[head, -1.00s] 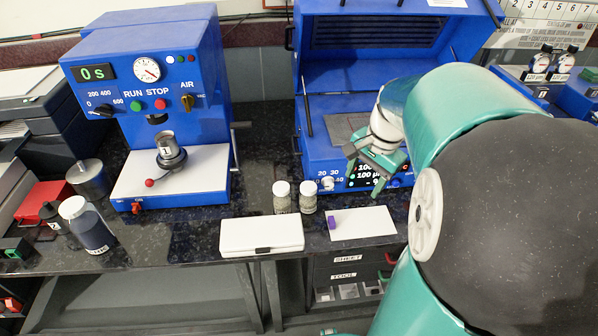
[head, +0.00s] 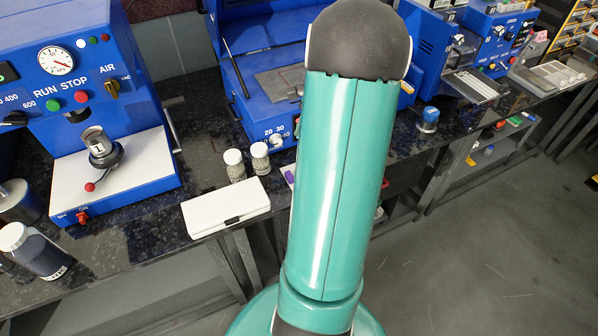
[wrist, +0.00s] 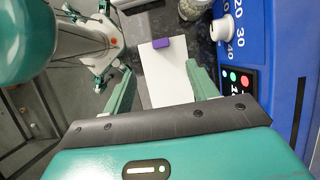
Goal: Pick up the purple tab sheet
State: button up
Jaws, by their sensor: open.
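The purple tab sheet is a white sheet (wrist: 165,82) with a small purple tab (wrist: 162,43) at its far end in the wrist view. It lies flat on the dark bench. My gripper (wrist: 160,70) is open, its two green fingers on either side of the sheet in the picture. Nothing is between the fingers but the view of the sheet, and I cannot tell the height above it. In the head view only a sliver of the purple tab (head: 290,178) shows. My arm hides the rest of the sheet and my gripper there.
A white case (head: 226,206) and two jars (head: 260,158) of grey material stand left of the sheet in the head view. A blue device with a knob (wrist: 202,30) is close on the right in the wrist view. A blue press (head: 75,100) stands at left.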

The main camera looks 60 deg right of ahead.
send_over(289, 175)
jog(key=s+d, duration=0.2)
jog(key=f, duration=0.7)
jog(key=shift+d+f, duration=0.1)
jog(key=shift+d, duration=0.1)
jog(key=shift+w+a+f, duration=0.3)
jog(key=shift+f, duration=0.2)
jog(key=x, duration=0.4)
jog(key=shift+w+f, duration=0.15)
jog(key=shift+f, duration=0.1)
jog(key=shift+c, duration=0.2)
jog(key=c, duration=1)
